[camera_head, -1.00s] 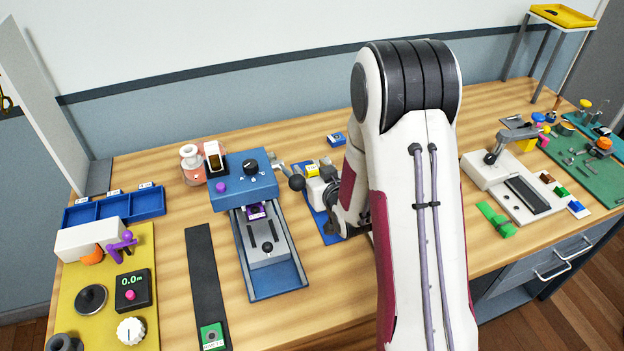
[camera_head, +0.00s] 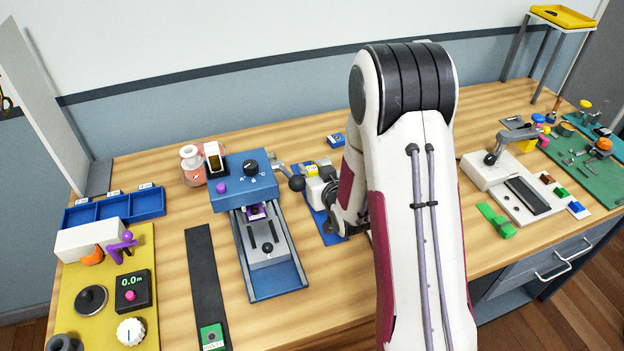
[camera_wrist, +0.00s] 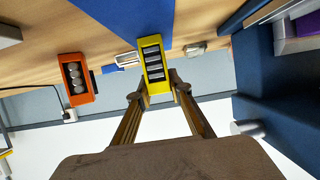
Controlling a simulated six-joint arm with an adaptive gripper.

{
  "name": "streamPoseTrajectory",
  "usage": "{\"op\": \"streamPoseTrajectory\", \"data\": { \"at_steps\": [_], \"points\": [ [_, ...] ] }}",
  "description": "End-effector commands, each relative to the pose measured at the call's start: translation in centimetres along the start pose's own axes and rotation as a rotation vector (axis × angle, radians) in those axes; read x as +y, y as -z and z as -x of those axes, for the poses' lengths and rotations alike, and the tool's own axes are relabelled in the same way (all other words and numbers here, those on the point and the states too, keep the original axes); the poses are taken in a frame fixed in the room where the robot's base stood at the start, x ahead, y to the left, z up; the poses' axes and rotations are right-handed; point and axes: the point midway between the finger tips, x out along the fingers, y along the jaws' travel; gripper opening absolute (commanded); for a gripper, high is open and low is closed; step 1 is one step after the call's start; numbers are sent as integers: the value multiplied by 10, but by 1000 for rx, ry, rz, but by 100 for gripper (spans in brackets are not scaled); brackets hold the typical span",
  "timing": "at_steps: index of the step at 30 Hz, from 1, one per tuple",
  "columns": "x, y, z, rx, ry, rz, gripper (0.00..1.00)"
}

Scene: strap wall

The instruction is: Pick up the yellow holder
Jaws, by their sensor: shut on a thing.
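The yellow holder (camera_wrist: 155,64) shows in the wrist view as a small upright yellow frame with several dark slots. My gripper (camera_wrist: 159,90) is shut on it, one fingertip on each side of its near end. In the head view my gripper is mostly hidden behind my arm, and a small yellow patch (camera_head: 311,170) shows by it over a blue mat (camera_head: 318,208). I cannot tell whether the holder touches the surface below.
An orange holder with round pieces (camera_wrist: 76,80) stands to the left in the wrist view. A blue machine (camera_head: 243,181) with a lever and ball knob (camera_head: 297,183) stands close left of my gripper in the head view. A white device (camera_head: 513,187) stands at the right.

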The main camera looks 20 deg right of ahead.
Motion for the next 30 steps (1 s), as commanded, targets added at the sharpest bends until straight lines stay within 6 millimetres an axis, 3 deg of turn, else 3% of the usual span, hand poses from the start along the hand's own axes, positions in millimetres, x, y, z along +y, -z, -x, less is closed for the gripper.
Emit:
{"op": "streamPoseTrajectory", "data": {
  "at_steps": [14,30],
  "points": [
    [0,9,3,2,0,0,0],
    [0,59,24,5,0,1,0]
  ]
}}
